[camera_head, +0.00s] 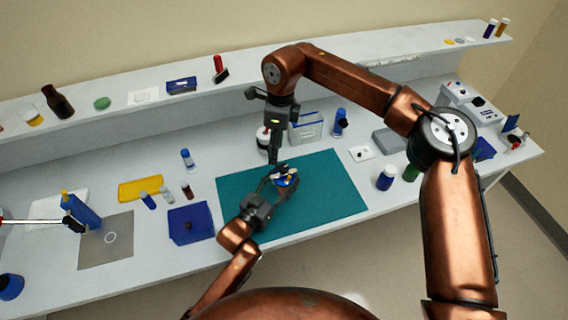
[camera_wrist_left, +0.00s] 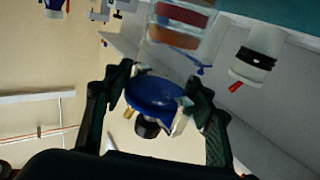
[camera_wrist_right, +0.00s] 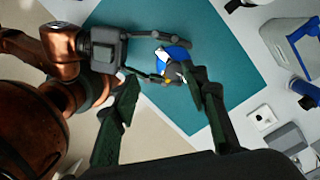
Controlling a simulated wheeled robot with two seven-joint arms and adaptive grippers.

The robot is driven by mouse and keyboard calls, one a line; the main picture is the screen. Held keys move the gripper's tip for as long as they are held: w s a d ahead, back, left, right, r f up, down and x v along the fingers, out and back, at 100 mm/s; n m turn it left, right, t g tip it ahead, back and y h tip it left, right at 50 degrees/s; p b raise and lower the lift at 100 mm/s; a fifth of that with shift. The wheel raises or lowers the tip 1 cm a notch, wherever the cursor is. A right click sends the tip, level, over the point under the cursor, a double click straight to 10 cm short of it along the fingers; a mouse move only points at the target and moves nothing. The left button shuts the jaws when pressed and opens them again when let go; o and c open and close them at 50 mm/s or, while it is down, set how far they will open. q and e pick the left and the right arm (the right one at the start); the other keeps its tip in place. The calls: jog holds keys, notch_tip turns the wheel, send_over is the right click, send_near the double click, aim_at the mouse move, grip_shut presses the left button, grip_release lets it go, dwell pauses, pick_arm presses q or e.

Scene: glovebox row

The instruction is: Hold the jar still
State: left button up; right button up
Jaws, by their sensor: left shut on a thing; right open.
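A small jar with a blue lid (camera_head: 290,182) is over the teal mat (camera_head: 335,195) in the head view. My left gripper (camera_head: 275,183) is shut on it from the left. In the left wrist view the blue lid (camera_wrist_left: 155,95) sits between the two dark fingers. My right gripper (camera_head: 275,158) points down just above and behind the jar. In the right wrist view its fingers (camera_wrist_right: 165,105) are open and wide apart, with the blue jar (camera_wrist_right: 176,54) beyond the tips and nothing held. The fingers partly hide the jar's body.
A white box with blue trim (camera_head: 306,128), a black-topped white jar (camera_head: 263,138) and a blue bottle (camera_head: 339,122) stand behind the mat. A blue-lidded bottle (camera_head: 386,178) stands right of it, and a blue tray (camera_head: 180,226) lies left. The mat's right part is clear.

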aim_at(284, 166)
notch_tip(284, 166, up, 3)
jog(key=w+d+h, duration=0.1)
jog(key=d, duration=0.2)
jog(key=f, duration=1.1)
jog(key=shift+a+f, duration=0.25)
jog(key=shift+f, duration=0.05)
jog(key=shift+c, duration=0.6)
grip_shut()
jog(key=shift+m, duration=0.3)
